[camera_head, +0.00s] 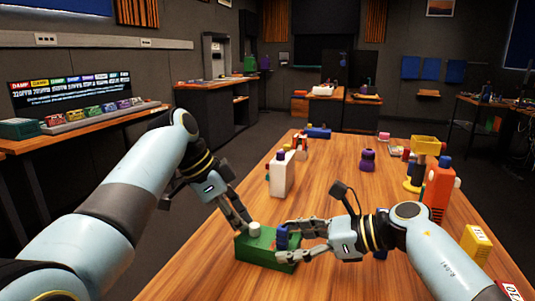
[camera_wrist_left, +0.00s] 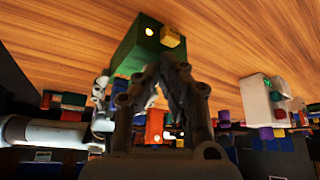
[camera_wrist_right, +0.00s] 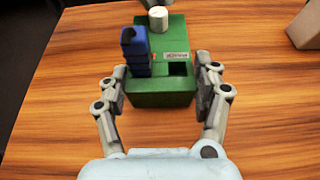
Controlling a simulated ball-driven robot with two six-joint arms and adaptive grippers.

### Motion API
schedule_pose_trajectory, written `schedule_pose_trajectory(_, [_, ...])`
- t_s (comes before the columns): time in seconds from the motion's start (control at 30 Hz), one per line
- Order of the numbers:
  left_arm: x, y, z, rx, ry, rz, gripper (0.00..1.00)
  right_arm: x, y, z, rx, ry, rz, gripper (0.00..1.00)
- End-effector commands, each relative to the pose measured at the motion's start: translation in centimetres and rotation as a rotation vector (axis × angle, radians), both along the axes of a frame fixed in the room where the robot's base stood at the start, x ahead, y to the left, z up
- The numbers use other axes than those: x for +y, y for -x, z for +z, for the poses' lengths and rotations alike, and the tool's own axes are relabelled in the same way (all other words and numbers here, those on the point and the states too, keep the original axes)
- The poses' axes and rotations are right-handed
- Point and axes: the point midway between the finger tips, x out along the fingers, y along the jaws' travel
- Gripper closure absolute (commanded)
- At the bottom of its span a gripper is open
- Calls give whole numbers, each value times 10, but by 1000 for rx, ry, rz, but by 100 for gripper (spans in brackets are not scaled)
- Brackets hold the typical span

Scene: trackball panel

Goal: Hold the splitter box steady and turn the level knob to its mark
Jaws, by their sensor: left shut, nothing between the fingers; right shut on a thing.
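The green splitter box (camera_head: 262,256) lies on the table's near part. On its top are a white round knob (camera_head: 254,229) and an upright blue piece (camera_head: 282,238). They also show in the right wrist view as the white knob (camera_wrist_right: 158,18) and blue piece (camera_wrist_right: 134,55), with a small label and dark slot. My right gripper (camera_wrist_right: 162,90) is shut on the box, a finger on each side. My left gripper (camera_head: 249,222) is shut and empty, its fingertips close beside the white knob; I cannot tell whether they touch. The left wrist view shows the box (camera_wrist_left: 136,50) just beyond those fingertips.
A white bottle-like block (camera_head: 283,174) stands behind the box. A purple object (camera_head: 367,160), a yellow-topped stand (camera_head: 425,146), a red-orange block (camera_head: 438,190) and a yellow block (camera_head: 476,246) stand farther back and right. The table middle is mostly clear.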

Motion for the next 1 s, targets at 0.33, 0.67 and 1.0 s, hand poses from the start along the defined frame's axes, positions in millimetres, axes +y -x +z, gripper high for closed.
schedule_pose_trajectory(0.33, [5, -1, 0, 0, -1, 1, 100, 0, 0, 0, 0, 0, 0, 71])
schedule_pose_trajectory(0.67, [8, -2, 22, -4, 1, 0, 100, 0, 0, 0, 0, 0, -1, 71])
schedule_pose_trajectory(1.0, [8, -1, 58, -1, 1, 0, 100, 0, 0, 0, 0, 0, -1, 71])
